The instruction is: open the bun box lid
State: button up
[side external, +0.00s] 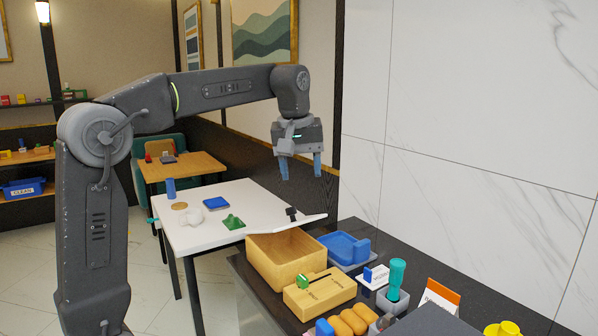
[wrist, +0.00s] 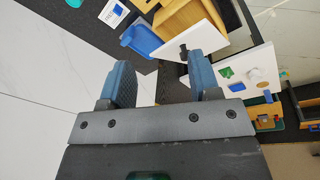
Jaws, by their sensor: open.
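A light wooden box (side external: 272,268), which I take as the bun box, stands at the left end of the dark counter. Its hollow inside shows from the front. A thin white lid (side external: 262,228) with a black handle (side external: 291,213) sits raised and tilted at its back edge. In the wrist view the box (wrist: 180,20), lid (wrist: 207,26) and handle (wrist: 183,50) are at the top. My gripper (side external: 300,176) is open and empty, high above the lid and apart from it. Its two blue fingers (wrist: 158,82) also show in the wrist view.
A low wooden box with a green knob (side external: 320,295) stands in front. A blue tray (side external: 343,249), a teal cylinder (side external: 396,275) and several buns (side external: 347,322) share the counter. A white table (side external: 190,240) with small objects stands behind left. The marble wall (side external: 460,120) bounds the right.

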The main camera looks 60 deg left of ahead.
jog(key=shift+s+d+f+m, duration=0.15)
jog(key=shift+s+d+m, duration=0.25)
jog(key=shift+s+d, duration=0.2)
jog(key=shift+a, duration=0.1)
jog(key=w+a+f+n+h, duration=0.1)
jog(key=w+a, duration=0.1)
jog(key=a, duration=0.7)
jog(key=w+a+f+h, duration=0.1)
jog(key=w+a+f, duration=0.15)
jog(key=a, duration=0.65)
jog(key=shift+t, duration=0.3)
jog(key=x, duration=0.8)
jog(key=d+x, duration=0.1)
jog(key=x, duration=0.3)
jog(key=shift+w+f, duration=0.3)
jog(key=shift+c, duration=0.5)
grip_shut()
